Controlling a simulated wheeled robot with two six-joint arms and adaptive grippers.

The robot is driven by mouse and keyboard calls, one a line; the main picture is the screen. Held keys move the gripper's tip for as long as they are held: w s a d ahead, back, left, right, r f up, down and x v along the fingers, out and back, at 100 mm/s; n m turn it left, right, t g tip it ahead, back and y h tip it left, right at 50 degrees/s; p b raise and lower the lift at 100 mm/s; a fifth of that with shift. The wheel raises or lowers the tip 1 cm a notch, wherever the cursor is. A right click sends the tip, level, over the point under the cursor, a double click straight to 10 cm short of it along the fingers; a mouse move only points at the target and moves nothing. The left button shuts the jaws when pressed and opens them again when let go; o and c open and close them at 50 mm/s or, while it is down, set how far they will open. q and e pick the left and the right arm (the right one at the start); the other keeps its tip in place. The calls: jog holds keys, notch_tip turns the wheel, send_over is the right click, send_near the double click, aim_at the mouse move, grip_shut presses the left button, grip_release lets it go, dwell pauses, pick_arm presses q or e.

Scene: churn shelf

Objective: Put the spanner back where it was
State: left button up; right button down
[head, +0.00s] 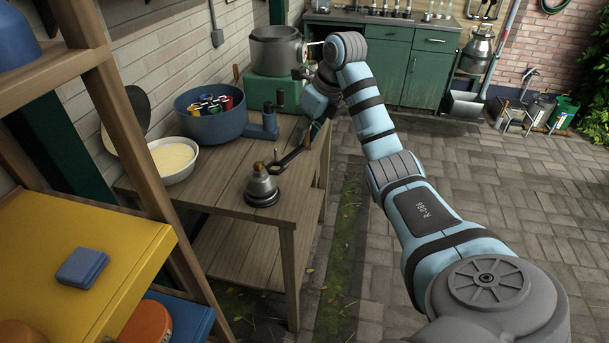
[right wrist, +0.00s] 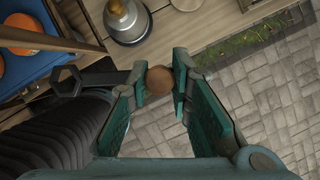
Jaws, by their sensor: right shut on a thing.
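The spanner (head: 291,157) is dark grey and shows in the head view over the front right of the wooden table, just behind the metal cone-shaped vessel. In the right wrist view its ring-like head (right wrist: 64,79) points left and its shaft runs to the fingers. My right gripper (head: 318,118) is at the table's right edge, shut on the spanner; the fingers (right wrist: 159,84) have a brown round piece between them, and I cannot tell whether it is part of the spanner. My left gripper is not in view.
The wooden table (head: 225,190) holds the metal vessel (head: 262,187), a white bowl (head: 174,160), a blue basin (head: 211,122) and a blue tool-like object (head: 263,126). A grey pot (head: 277,52) stands behind. A wooden shelf (head: 108,85) is at left. Paving at right is open.

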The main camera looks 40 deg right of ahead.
jog(key=f+b, duration=0.2)
jog(key=f, duration=0.2)
jog(key=f+b, duration=0.2)
jog(key=f, duration=0.2)
jog(key=w+f+b, duration=0.1)
jog(key=f+b, duration=0.2)
jog(key=f, duration=0.1)
jog(key=shift+a+f, duration=0.2)
jog(key=shift+a, duration=0.2)
jog(key=shift+f, duration=0.4)
pick_arm(q)
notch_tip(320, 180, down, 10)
jog(key=shift+b, duration=0.35)
pick_arm(e)
notch_tip(320, 180, down, 4)
jog(key=shift+f, duration=0.15)
jog(key=shift+f, duration=0.1)
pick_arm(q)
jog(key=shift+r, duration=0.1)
pick_arm(e)
jog(key=c, duration=1.5)
grip_release()
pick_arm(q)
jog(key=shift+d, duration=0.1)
pick_arm(e)
jog(key=shift+o, duration=0.2)
